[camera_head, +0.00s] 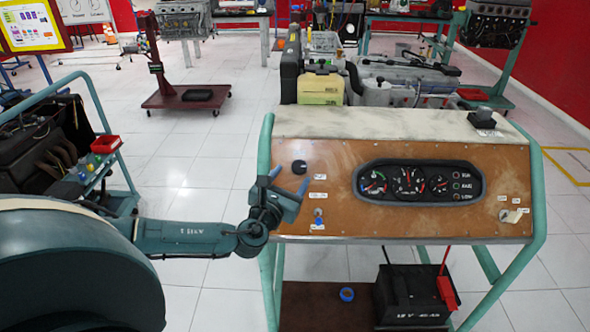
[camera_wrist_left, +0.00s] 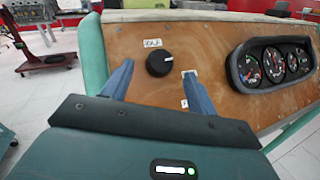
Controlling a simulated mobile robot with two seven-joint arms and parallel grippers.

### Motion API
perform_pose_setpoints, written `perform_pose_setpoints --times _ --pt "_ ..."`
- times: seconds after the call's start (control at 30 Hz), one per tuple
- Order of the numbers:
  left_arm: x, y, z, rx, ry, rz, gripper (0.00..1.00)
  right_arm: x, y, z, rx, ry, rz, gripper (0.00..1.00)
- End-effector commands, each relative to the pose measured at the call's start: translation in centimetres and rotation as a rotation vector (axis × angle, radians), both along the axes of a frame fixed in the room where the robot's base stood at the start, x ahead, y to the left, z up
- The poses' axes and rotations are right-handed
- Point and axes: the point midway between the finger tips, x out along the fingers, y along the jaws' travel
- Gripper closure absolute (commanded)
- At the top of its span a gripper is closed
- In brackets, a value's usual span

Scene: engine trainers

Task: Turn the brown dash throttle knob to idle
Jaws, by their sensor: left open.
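A round knob (camera_head: 299,167) with a pale pointer mark sits at the upper left of the brown dash panel (camera_head: 335,158). It looks black rather than brown. In the left wrist view the knob (camera_wrist_left: 159,64) shows its mark pointing right, with a small white label (camera_wrist_left: 152,43) above it. My left gripper (camera_head: 289,180) is open and empty in front of the panel's left part. In the left wrist view its two blue fingers (camera_wrist_left: 159,70) stand apart, one on each side of the knob. I cannot tell whether they touch the panel. My right gripper is not in view.
A gauge cluster (camera_head: 419,183) sits right of the knob. A small switch (camera_head: 319,214) and white labels lie below it. A green frame post (camera_head: 264,160) edges the panel at left. A black battery (camera_head: 410,295) stands on the lower shelf.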

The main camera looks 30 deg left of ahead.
Motion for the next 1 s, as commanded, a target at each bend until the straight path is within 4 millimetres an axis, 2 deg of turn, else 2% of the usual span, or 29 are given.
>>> perform_pose_setpoints --times 0.1,0.23,0.6,1.0 --pt "1.8 0.3 0.1 -0.001 -0.001 0.0 0.42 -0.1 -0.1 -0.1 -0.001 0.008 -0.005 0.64" --pt "2.9 0.5 0.0 0.0 0.0 0.0 0.42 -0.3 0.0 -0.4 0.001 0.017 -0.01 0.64" --pt "3.3 0.6 -0.1 -0.001 0.002 -0.002 0.42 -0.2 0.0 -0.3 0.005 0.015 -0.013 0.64" --pt "3.3 0.6 -0.1 -0.001 0.002 -0.001 0.75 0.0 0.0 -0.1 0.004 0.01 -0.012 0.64"
